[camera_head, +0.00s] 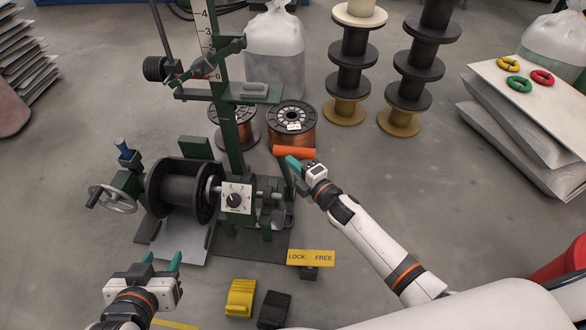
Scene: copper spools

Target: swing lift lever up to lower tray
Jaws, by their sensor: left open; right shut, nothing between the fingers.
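An orange bar-shaped grip (294,152), which looks like the lift lever's handle, lies level at the right of the green machine. A green arm seems to run down from it, partly hidden by my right gripper. My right gripper (291,163) is shut with nothing held, its teal fingertips just below the orange grip; I cannot tell whether they touch it. My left gripper (162,260) is open and empty, at the lower left in front of the machine.
A black spool (180,192), a handwheel (112,198) and a dial box (237,197) are on the machine. Copper spools (292,128) stand behind the grip. A LOCK/FREE sign (311,258), a yellow pedal (240,298) and a black pedal (273,310) are in front.

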